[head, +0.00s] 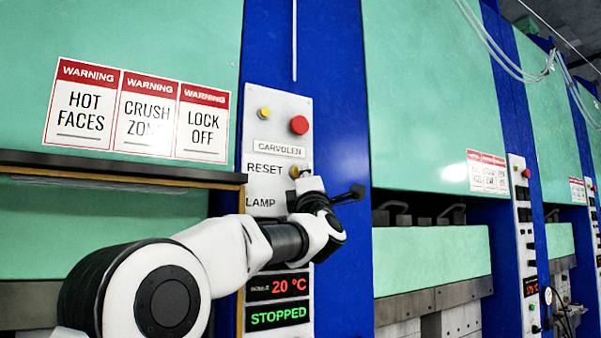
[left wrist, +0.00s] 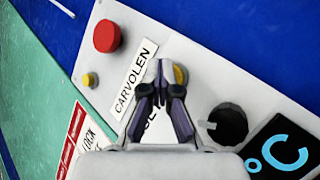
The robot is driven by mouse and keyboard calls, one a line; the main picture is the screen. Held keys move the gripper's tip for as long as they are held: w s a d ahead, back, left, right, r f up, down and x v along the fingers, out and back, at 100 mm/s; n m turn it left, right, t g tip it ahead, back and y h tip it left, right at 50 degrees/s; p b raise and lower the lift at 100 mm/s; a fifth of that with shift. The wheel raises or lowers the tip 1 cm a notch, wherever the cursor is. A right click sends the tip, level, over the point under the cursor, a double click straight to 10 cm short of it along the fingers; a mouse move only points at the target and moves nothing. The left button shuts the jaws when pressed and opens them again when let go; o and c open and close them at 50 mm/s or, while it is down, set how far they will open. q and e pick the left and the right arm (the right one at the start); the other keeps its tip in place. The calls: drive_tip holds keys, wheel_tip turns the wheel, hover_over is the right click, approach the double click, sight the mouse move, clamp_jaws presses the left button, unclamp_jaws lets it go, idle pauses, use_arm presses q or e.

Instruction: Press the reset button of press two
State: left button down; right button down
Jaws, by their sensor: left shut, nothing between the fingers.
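The near press has a white control panel (head: 301,111) with a plate reading CARVOLEN; I see no press number. Its yellow reset button (head: 294,172) sits right of the word RESET. In the left wrist view the button (left wrist: 180,76) shows beside and partly behind the fingertips. My left gripper (left wrist: 162,68) is shut and empty, its tips in front of the panel at the button. I cannot tell whether they touch it. In the head view my left gripper (head: 305,178) is partly hidden by its own wrist. My right gripper is not in view.
Above the reset button are a red button (head: 299,125) and a small yellow one (head: 264,112). A black knob (left wrist: 228,124) lies below it. A green STOPPED display (head: 278,317) is lower down. A press ledge (head: 120,170) juts out left. More presses stand right.

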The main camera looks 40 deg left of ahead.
use_arm(q)
drive_tip(key=shift+s+d+b, duration=0.45)
drive_tip(key=shift+d+b, duration=0.05)
drive_tip(key=shift+d, duration=0.35)
drive_tip(key=shift+s+d+b, duration=0.3)
drive_tip(key=shift+d, duration=0.45)
drive_tip(key=shift+s+d+b, duration=0.3)
drive_tip(key=shift+d+b, duration=0.05)
drive_tip(key=shift+d, duration=0.45)
drive_tip(key=shift+s+d+b, duration=0.3)
drive_tip(key=shift+d, duration=0.45)
